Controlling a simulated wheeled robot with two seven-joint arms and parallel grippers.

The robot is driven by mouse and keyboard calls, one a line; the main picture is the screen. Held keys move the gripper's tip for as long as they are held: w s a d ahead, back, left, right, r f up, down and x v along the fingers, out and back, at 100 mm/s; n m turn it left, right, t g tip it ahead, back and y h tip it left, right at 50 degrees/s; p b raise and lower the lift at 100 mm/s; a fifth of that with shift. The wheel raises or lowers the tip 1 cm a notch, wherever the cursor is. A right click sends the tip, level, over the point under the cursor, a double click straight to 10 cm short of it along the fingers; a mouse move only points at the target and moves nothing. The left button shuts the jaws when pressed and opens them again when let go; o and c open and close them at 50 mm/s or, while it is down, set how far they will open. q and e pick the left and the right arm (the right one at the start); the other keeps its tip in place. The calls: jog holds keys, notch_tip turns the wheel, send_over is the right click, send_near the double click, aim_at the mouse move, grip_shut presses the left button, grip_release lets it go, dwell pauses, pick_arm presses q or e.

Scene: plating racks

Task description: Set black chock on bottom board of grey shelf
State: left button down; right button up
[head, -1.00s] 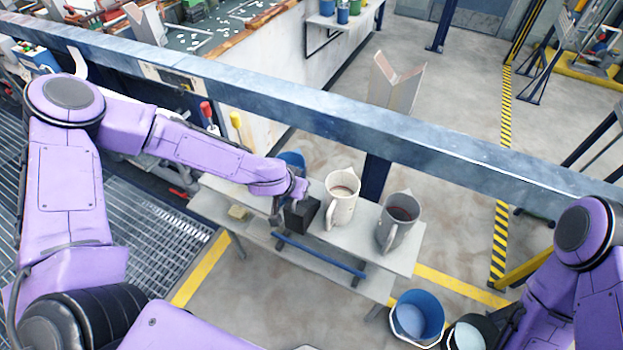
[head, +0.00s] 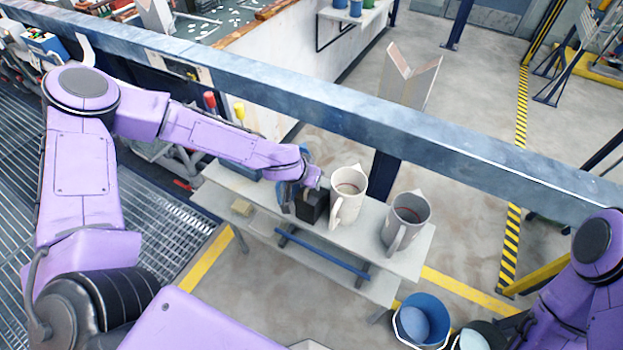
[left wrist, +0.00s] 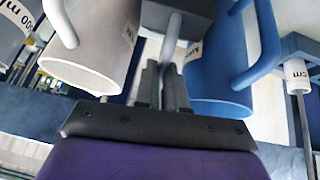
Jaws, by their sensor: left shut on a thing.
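The black chock (head: 315,207) is a dark block at the front of the grey shelf (head: 412,262), left of the white jug. My left gripper (head: 304,188) is shut on it from above. Whether the chock touches the top board is unclear. The bottom board (head: 325,266) shows lower and nearer, partly hidden under the top board. In the left wrist view the gripper fingers (left wrist: 162,88) are close together at a grey piece (left wrist: 173,20), probably the chock, between a white and a blue jug. My right gripper is outside the frames.
The white jug (head: 347,203) and the grey jug (head: 404,222) stand on the top board. The blue jug (left wrist: 228,62) stands behind my gripper. A small tan block (head: 241,207) lies on the lower board's left. A beam (head: 300,100) crosses behind.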

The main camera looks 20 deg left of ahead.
pick_arm(q)
jog(key=c, duration=1.2)
grip_release()
jog(key=shift+s, duration=0.1)
jog(key=shift+f, duration=0.1)
jog(key=shift+r, duration=0.2)
jog(key=p+v, duration=0.2)
jog(key=v, duration=1)
